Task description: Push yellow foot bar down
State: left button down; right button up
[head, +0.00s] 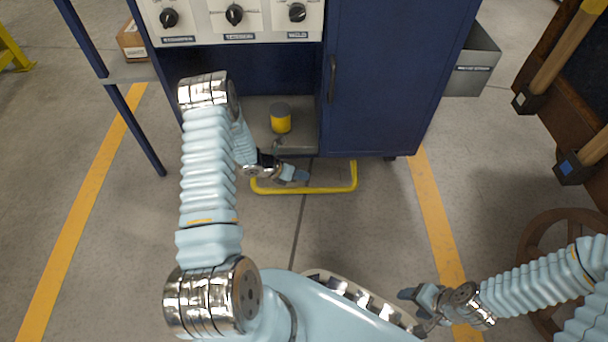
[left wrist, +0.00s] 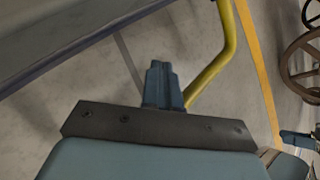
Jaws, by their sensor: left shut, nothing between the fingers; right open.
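The yellow foot bar (head: 325,190) is a bent tube low in front of the blue cabinet, just above the floor. My left gripper (head: 297,175) is shut and empty, over the area between the bar and the cabinet's lower edge. In the left wrist view, the closed fingers (left wrist: 163,82) show beside the yellow bar (left wrist: 215,65), which runs partly behind them. I cannot tell whether they touch the bar. My right gripper (head: 412,300) is open and empty at the lower right, away from the bar.
The blue cabinet (head: 390,80) has a dark handle and a panel with several black knobs (head: 235,14). A yellow-and-grey cylinder (head: 281,118) stands on its open shelf. A grey bin (head: 472,65) is at the right. A wooden wheel (head: 530,245) stands at the lower right. Open floor lies left.

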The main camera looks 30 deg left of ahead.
pick_arm(q)
jog(key=shift+r, duration=0.1)
jog(key=shift+s+d+r+p, duration=0.15)
jog(key=shift+r+p, duration=0.4)
jog(key=shift+r, duration=0.5)
jog(key=shift+s+r+p, duration=0.15)
jog(key=shift+r+p, duration=0.35)
jog(key=shift+r, duration=0.5)
jog(key=r, duration=0.1)
jog(key=r+p, duration=0.1)
jog(key=r, duration=0.1)
jog(key=r+p, duration=0.1)
jog(key=r, duration=0.1)
jog(key=shift+s+d, duration=0.2)
jog(key=shift+s, duration=0.1)
